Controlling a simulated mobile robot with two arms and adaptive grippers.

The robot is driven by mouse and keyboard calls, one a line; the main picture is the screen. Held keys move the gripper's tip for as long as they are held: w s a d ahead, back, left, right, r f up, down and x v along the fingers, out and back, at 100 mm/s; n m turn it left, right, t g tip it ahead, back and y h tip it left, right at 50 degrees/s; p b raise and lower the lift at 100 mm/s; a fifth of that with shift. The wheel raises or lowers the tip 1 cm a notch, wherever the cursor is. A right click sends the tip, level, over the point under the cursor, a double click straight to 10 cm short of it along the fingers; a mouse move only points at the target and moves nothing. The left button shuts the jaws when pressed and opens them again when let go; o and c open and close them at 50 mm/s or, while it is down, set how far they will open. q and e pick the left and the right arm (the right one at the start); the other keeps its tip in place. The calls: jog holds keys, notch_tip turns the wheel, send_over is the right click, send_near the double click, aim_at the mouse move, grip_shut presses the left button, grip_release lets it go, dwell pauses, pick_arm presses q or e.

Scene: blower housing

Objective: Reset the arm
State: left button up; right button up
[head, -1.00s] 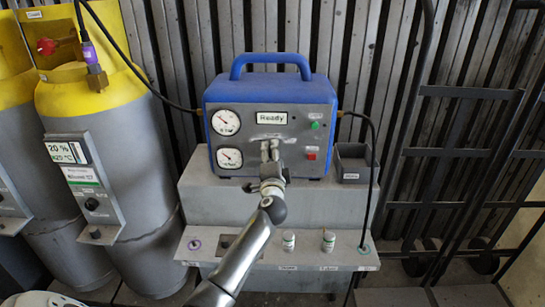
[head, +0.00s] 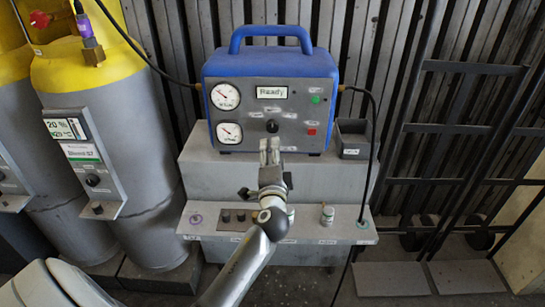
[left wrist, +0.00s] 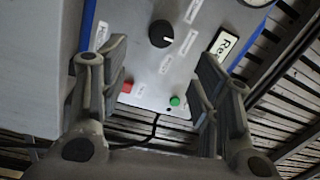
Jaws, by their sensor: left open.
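My left gripper (head: 269,150) is in the head view in front of the blue machine (head: 271,62), just below its black knob (head: 271,126). In the left wrist view the gripper (left wrist: 150,92) is open, with nothing between its fingers. The machine's panel shows beyond them, with the black knob (left wrist: 161,33), a red button (left wrist: 127,87) and a green button (left wrist: 175,101). The head view shows two gauges (head: 226,96) and a display reading "Ready" (head: 271,92). My right gripper is in neither view.
A grey stepped stand (head: 330,180) carries the machine, a small dark bin (head: 352,138) and a small vial (head: 327,214) on its lower shelf. My arm partly hides another vial. Yellow-topped grey tanks (head: 115,130) stand left. Black hoses hang on both sides. Black hand trucks (head: 450,128) stand right.

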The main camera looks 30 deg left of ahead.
pick_arm(q)
jog(key=shift+s+d, duration=0.15)
jog(key=shift+s, duration=0.15)
jog(key=s+d+f+g+h, duration=0.1)
jog(key=d+f+g+h, duration=0.15)
jog(key=f, duration=0.95)
jog(key=s+d+f+g+h, duration=0.1)
jog(key=d+f+h, duration=0.15)
jog(key=f, duration=0.85)
jog(key=s+d+f+g+h, duration=0.1)
jog(key=s+d+f+g, duration=0.1)
jog(key=s+f, duration=0.45)
jog(key=s+d+f+g+h, duration=0.1)
jog(key=s+d+f+h, duration=0.15)
jog(key=f, duration=0.75)
jog(key=s+d+f+n+g+p, duration=0.1)
jog(key=s+f+n+g, duration=0.1)
jog(key=s+f, duration=0.7)
jog(key=s+d+f+n+g+p, duration=0.1)
jog(key=s+d+f+g, duration=0.15)
jog(key=s+f, duration=0.65)
jog(key=s+f+n+g+h, duration=0.1)
jog(key=s, duration=1)
jog(key=s+f+n+g, duration=0.2)
jog(key=s, duration=0.9)
jog(key=shift+s+n+g+h, duration=0.2)
jog(key=shift+n+g+h, duration=0.1)
jog(key=shift+h, duration=0.05)
